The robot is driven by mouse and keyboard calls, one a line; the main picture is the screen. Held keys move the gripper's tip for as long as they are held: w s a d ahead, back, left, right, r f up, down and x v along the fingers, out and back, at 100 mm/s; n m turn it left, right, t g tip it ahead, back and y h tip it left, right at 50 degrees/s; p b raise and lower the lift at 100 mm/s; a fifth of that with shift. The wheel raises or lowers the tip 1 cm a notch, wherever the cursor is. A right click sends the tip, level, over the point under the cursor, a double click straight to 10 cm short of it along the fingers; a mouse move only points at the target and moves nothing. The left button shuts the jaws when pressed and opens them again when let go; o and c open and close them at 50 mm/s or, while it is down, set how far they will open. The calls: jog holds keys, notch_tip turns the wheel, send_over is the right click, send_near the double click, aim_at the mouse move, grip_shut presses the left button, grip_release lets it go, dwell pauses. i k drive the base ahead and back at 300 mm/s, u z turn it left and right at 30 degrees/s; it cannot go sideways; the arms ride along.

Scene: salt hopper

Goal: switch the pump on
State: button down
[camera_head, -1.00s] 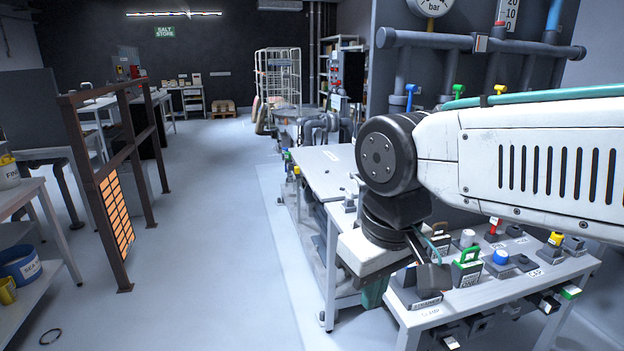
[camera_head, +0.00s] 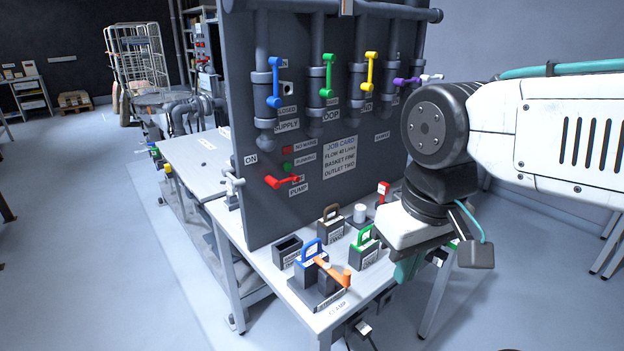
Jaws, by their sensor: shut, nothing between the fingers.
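The pump lever (camera_head: 282,182) is red and sits low on the left of the grey panel (camera_head: 345,215), beside a label reading PUMP (camera_head: 299,191). It lies roughly level. An ON label (camera_head: 251,160) is up and left of it. My gripper (camera_head: 408,271) hangs under my white wrist at the right, over the bench's right side. It is well to the right of the lever, below it in the picture, and apart from it. Its fingertips are small and partly hidden by the wrist; it looks shut and empty.
Blue (camera_head: 274,83), green (camera_head: 327,77) and yellow (camera_head: 370,72) valve levers hang on pipes above. A red lamp (camera_head: 287,149) and a green lamp (camera_head: 287,164) are above the pump lever. Handled blocks and an orange clamp lever (camera_head: 335,273) crowd the bench. Floor at left is clear.

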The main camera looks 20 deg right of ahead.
aim_at(274, 183)
jog(key=u, duration=0.55)
jog(key=k, duration=1.25)
jog(key=u, duration=1.05)
jog(key=i, duration=1.45)
jog(key=z, duration=1.2)
jog(key=i, duration=0.5)
jog(key=z, duration=0.55)
